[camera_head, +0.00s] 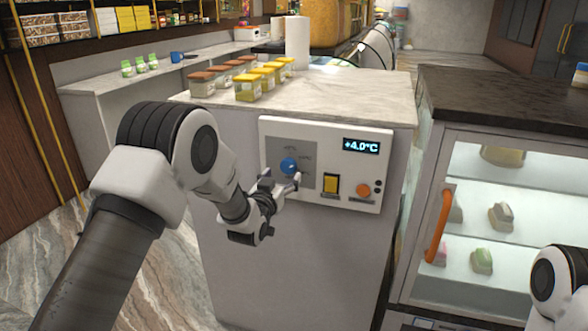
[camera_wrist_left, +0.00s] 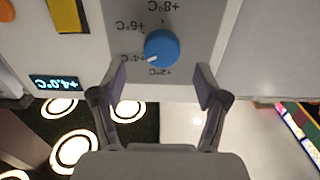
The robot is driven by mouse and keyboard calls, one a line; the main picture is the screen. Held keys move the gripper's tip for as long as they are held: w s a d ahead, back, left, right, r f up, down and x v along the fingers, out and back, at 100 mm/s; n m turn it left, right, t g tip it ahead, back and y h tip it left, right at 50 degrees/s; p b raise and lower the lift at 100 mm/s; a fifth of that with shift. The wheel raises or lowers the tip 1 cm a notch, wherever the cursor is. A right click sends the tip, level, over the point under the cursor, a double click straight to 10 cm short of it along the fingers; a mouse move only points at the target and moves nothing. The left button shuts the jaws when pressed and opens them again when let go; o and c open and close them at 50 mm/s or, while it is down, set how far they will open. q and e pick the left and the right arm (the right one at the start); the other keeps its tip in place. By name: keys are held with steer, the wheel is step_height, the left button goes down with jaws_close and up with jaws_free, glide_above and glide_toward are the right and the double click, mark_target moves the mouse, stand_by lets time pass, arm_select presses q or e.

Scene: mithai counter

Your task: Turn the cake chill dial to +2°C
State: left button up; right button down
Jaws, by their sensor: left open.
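The blue cake chill dial (camera_head: 289,165) is on a grey plate of the white control panel (camera_head: 352,150). The panel's display (camera_head: 361,146) reads +4.0°C. In the left wrist view, which is upside down, the dial (camera_wrist_left: 165,44) has a white mark pointing to the +4°C label; +2°C, +6°C and +8°C labels also show. My left gripper (camera_head: 281,182) is open and empty, just in front of and below the dial. Its fingers (camera_wrist_left: 150,84) are spread wider than the dial and do not appear to touch it. My right gripper is out of view.
A yellow switch (camera_head: 331,185) and an orange round button (camera_head: 363,190) sit right of the dial. A glass case with an orange handle (camera_head: 439,226) is at the right.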

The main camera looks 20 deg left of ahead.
mark_target(288, 168)
arm_select(q)
steer(key=w, duration=0.5)
steer(key=shift+w+f, duration=0.1)
steer(key=shift+f, duration=0.05)
steer(key=c, duration=1.2)
steer(key=shift+o, duration=0.2)
steer(key=shift+n, duration=0.3)
steer(key=shift+f+n+b, duration=0.15)
steer(key=shift+n+b, duration=0.4)
steer(key=shift+n, duration=0.65)
steer(key=n+b, duration=0.1)
steer(key=n, duration=0.1)
steer(key=shift+n, duration=0.3)
steer(key=n+b, duration=0.1)
steer(key=n, duration=0.2)
steer(key=shift+r+n+b, duration=0.2)
steer(key=shift+n+b, duration=0.1)
steer(key=shift+n, duration=1.4)
